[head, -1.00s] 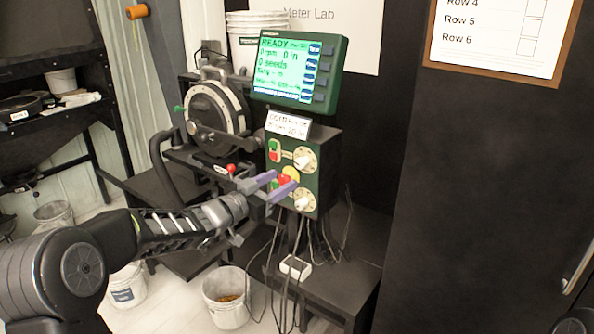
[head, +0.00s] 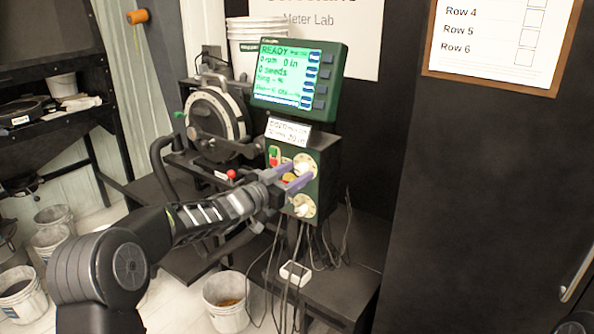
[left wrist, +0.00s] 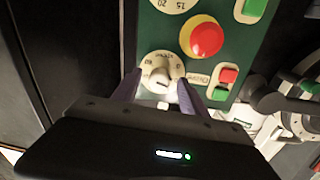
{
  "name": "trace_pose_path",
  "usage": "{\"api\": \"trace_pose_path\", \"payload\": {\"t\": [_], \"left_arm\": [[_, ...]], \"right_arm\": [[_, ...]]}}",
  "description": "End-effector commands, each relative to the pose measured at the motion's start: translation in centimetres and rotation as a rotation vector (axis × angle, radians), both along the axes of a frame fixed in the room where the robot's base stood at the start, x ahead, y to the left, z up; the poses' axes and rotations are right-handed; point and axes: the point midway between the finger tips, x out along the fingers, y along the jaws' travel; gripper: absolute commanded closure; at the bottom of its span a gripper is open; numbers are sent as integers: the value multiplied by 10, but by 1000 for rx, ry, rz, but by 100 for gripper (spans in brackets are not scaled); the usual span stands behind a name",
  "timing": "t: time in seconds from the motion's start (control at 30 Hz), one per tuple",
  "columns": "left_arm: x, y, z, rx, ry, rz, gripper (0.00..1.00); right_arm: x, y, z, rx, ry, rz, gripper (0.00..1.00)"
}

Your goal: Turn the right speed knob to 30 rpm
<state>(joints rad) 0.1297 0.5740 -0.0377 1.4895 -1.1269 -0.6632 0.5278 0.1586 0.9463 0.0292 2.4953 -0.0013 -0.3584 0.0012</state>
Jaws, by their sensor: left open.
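A green control box (head: 323,185) carries two cream dials with knobs. My left gripper (head: 301,171) is open at the upper knob (head: 305,163). In the left wrist view, which shows the panel upside down, this knob (left wrist: 160,79) lies between the purple fingertips (left wrist: 159,80); contact cannot be told. The lower knob (head: 303,206) is clear of the fingers; its dial (left wrist: 174,4) shows 15 and 20 in the wrist view. I cannot read which knob is the right speed knob. The display (head: 297,77) reads READY and 0 rpm. My right gripper is not in view.
A red mushroom button (left wrist: 206,39) sits between the dials. Red and green push buttons (left wrist: 226,83) are beside the knob at my gripper. Cables hang below the box. A round seed meter (head: 217,122) stands left of it, and a bucket (head: 227,302) is on the floor.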

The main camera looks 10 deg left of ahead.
Motion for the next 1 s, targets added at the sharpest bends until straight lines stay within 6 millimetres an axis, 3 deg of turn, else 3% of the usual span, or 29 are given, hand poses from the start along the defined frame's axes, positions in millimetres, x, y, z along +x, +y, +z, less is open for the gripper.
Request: {"api": "trace_pose_path", "payload": {"t": [0.37, 1.0], "left_arm": [[8, -4, 0, -1, 0, 0, 49], [8, -4, 0, -1, 0, 0, 100]], "right_arm": [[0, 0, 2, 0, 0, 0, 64], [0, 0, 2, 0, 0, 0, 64]]}}
